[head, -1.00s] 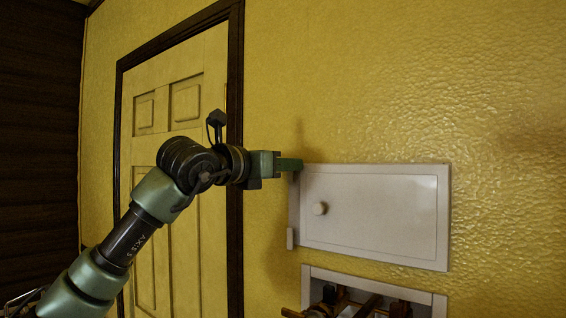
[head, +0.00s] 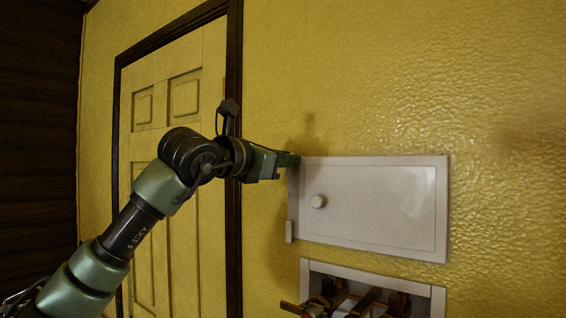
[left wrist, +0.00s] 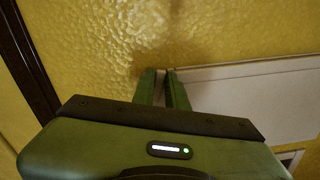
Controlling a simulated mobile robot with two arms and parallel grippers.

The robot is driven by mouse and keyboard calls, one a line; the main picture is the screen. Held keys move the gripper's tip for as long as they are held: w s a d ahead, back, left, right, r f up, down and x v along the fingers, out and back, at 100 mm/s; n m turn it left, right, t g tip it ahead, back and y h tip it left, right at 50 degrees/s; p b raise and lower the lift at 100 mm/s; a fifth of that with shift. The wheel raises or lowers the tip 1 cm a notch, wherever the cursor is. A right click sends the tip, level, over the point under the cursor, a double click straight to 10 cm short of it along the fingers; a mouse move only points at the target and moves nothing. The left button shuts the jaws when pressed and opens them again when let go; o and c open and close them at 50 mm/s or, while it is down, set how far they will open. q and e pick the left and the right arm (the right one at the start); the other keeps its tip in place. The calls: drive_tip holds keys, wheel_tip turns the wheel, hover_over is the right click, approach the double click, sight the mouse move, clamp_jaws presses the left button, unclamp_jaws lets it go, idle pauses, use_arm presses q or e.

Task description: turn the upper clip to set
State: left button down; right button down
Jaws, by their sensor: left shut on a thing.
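I cannot read which way the clip is turned. My right gripper is not in view.
An open recess (head: 372,292) with dark and brown parts lies just below the panel. A yellow door (head: 180,110) in a dark frame is behind my left arm. The wall right of the panel is clear.

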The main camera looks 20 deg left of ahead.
sight(302, 171)
use_arm(q)
drive_tip(key=m, duration=0.3)
drive_tip(key=d+f+m+b, duration=0.1)
drive_tip(key=m, duration=0.3)
drive_tip(key=m+b, duration=0.1)
drive_tip(key=m, duration=0.3)
drive_tip(key=shift+s+d+f, duration=0.35)
drive_tip(key=shift+d+f+m, duration=0.1)
drive_tip(key=shift+f+m, duration=0.15)
drive_tip(key=shift+m, duration=0.65)
drive_tip(key=shift+f+m, duration=0.2)
drive_tip(key=shift+m, duration=0.7)
drive_tip(key=shift+f, duration=0.1)
drive_tip(key=c, duration=1.4)
unclamp_jaws()
drive_tip(key=shift+c, duration=0.2)
